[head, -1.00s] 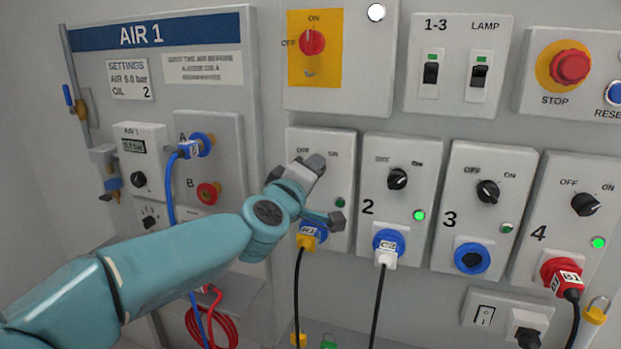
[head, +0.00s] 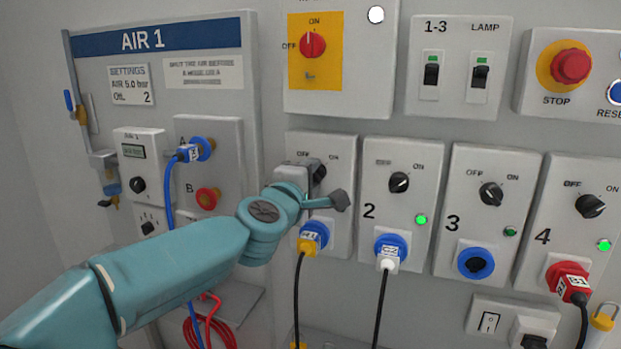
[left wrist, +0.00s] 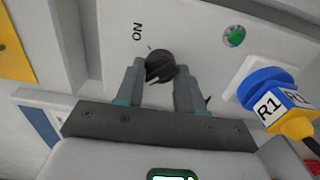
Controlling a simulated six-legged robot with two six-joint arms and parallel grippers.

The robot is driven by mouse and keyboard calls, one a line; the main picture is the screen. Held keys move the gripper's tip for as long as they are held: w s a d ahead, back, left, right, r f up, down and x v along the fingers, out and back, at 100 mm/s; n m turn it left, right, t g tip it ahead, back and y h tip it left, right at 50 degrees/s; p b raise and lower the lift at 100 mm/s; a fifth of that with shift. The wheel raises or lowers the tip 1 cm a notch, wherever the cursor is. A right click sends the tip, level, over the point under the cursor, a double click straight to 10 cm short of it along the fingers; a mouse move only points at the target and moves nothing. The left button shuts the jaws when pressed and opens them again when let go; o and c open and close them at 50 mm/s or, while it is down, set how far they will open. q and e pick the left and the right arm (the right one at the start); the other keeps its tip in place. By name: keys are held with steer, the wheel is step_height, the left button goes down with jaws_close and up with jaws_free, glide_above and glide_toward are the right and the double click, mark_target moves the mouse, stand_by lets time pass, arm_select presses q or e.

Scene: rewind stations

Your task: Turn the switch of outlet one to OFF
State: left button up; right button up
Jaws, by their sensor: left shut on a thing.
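The switch of outlet one (head: 319,171) is a black knob on the leftmost of the numbered panels, partly hidden by my left gripper. It also shows in the left wrist view (left wrist: 160,64), with an ON label beside it. My left gripper (left wrist: 160,74) is shut on this knob, one finger on each side. In the head view the gripper (head: 320,186) covers part of the panel. The lamp of outlet one (left wrist: 234,37) looks dull green in the left wrist view and is hidden in the head view. I cannot tell which label the knob points to. My right gripper is not in view.
A yellow plug marked R1 (left wrist: 284,114) sits in the blue socket below the switch. The switches of outlet two (head: 399,183), outlet three (head: 491,195) and outlet four (head: 590,206) are to the right. The AIR 1 panel (head: 100,62) is on the left.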

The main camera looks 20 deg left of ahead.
arm_select(q)
steer(key=o, duration=1)
steer(key=shift+o, duration=0.2)
steer(key=s, duration=1.6)
steer(key=shift+s+a+p, duration=0.15)
steer(key=shift+a+p, duration=0.15)
steer(key=shift+p, duration=0.05)
